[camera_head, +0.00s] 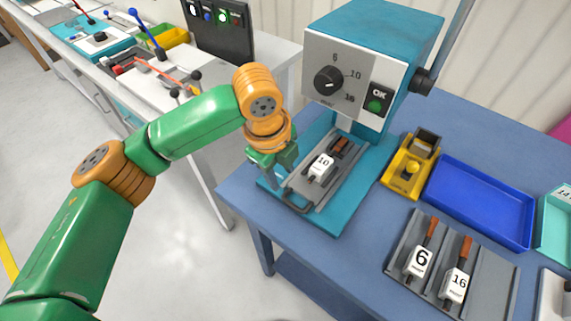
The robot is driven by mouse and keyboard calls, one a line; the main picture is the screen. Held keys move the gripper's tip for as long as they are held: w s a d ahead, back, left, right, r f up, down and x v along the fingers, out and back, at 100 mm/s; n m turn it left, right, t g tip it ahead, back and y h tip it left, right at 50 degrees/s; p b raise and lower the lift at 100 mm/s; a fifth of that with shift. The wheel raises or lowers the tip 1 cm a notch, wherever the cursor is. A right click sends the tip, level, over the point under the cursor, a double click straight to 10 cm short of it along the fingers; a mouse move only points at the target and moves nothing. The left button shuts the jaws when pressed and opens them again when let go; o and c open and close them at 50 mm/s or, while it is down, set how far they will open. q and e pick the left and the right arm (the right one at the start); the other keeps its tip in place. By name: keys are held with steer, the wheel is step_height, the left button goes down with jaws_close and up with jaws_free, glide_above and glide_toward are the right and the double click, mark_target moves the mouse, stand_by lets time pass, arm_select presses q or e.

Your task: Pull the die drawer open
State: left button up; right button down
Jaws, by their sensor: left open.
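The die drawer (325,186) is a grey tray at the foot of the teal press (390,45), on its teal base. A white die marked 10 (321,168) sits in it, with dark and brown parts behind. A dark bar handle (291,203) is at the drawer's front left. My left gripper (278,181) points down over the front left of the drawer, close to the handle, with its jaws open. I cannot tell whether its fingers touch the handle. My right gripper is not in view.
A rack (478,279) at the lower right holds dies marked 6 and 16. A yellow block (411,165) and a blue tray (482,200) lie right of the press. The blue table's front left edge (245,212) is near the drawer. Floor is free beyond it.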

mark_target(286, 200)
arm_select(q)
steer(key=s+f, duration=0.3)
steer(key=s, duration=0.1)
steer(key=shift+d+f+p, duration=0.15)
steer(key=shift+d+p, duration=0.1)
steer(key=shift+p, duration=0.1)
steer(key=shift+f, duration=0.3)
steer(key=shift+w+d+f, duration=0.15)
steer(key=shift+w+f, duration=0.35)
steer(key=shift+w, duration=0.2)
steer(key=shift+w+f, duration=0.1)
steer(key=shift+w, duration=0.1)
steer(key=c, duration=0.4)
steer(key=shift+s, duration=0.25)
jaws_close()
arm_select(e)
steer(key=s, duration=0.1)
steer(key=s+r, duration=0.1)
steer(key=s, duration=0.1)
arm_select(q)
steer(key=shift+w+r, duration=0.15)
steer(key=shift+r, duration=0.05)
